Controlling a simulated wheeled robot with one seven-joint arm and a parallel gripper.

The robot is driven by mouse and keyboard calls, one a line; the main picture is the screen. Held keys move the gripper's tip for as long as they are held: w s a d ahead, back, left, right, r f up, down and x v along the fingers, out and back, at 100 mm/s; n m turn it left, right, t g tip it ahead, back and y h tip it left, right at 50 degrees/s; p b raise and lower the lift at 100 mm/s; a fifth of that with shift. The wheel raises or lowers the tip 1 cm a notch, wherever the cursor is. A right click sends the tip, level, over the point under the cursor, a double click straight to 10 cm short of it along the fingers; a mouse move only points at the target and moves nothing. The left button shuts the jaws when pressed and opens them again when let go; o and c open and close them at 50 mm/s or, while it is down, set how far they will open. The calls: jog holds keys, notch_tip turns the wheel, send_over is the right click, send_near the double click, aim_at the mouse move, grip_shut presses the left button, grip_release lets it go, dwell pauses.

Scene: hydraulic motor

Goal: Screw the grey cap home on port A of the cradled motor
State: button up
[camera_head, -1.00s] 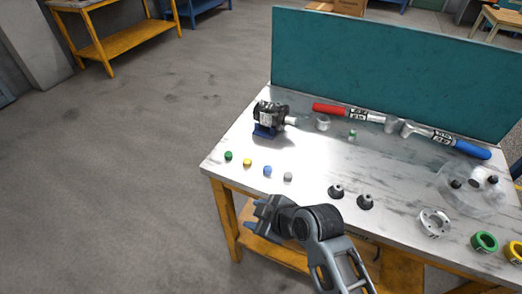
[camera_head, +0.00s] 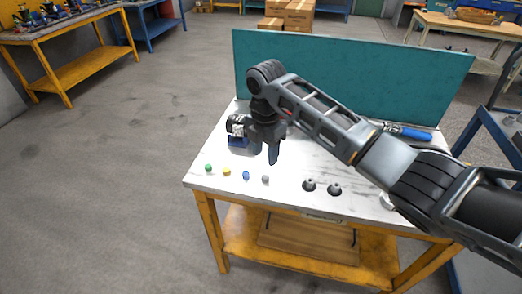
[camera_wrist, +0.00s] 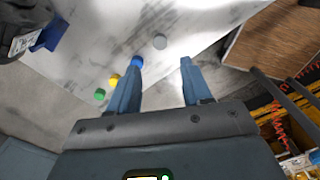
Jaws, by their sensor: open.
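The small grey cap (camera_head: 265,179) stands on the front part of the table, at the right end of a row of caps. It also shows in the wrist view (camera_wrist: 159,41), ahead of and between my fingertips, apart from them. My gripper (camera_head: 273,155) is open and empty above the table, behind the grey cap in the head view; its two blue fingers show in the wrist view (camera_wrist: 160,62). The motor (camera_head: 237,128) sits in its blue cradle (camera_head: 238,142) at the table's left; my arm hides its right side. Port A cannot be made out.
Green (camera_head: 208,168), yellow (camera_head: 227,171) and blue (camera_head: 246,175) caps stand left of the grey one. Two dark cone-shaped parts (camera_head: 309,185) stand to its right. A teal panel (camera_head: 300,60) closes the back. My arm hides much of the right side.

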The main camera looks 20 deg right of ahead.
jog(key=b, duration=0.5)
send_over(265, 176)
jog(key=shift+f, duration=2.7)
jog(key=shift+f+b, duration=0.65)
jog(key=shift+f, duration=1.15)
jog(key=shift+s, duration=0.1)
grip_shut()
jog(key=shift+r+p, duration=0.1)
jog(key=shift+p, duration=0.2)
jog(key=shift+r+p, duration=2.55)
jog(key=shift+r, duration=0.4)
